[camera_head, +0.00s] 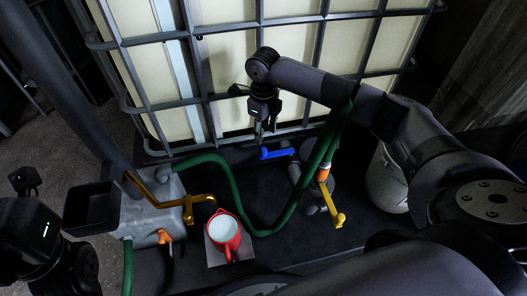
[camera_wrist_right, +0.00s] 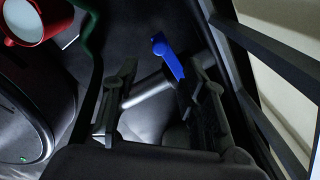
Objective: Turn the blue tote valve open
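The blue tote valve handle (camera_head: 278,153) sits low in front of the caged tote, on a grey pipe fitting. My right gripper (camera_head: 261,134) points down just above the handle's left end. In the right wrist view the blue handle (camera_wrist_right: 169,57) shows between the two fingers of the right gripper (camera_wrist_right: 165,80), near the right finger. The fingers are apart and open. I cannot tell whether a finger touches the handle. Part of my left arm, with its gripper (camera_head: 25,180), is at the far left edge; its fingers are too dark to read.
A green hose (camera_head: 236,203) loops from a grey box (camera_head: 150,212) with a brass tap (camera_head: 170,197) towards the pipes. A red mug (camera_head: 223,233) stands on a small plate. A yellow handle (camera_head: 332,208) is right of the hose. The tote's cage (camera_head: 205,85) rises close behind my right gripper.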

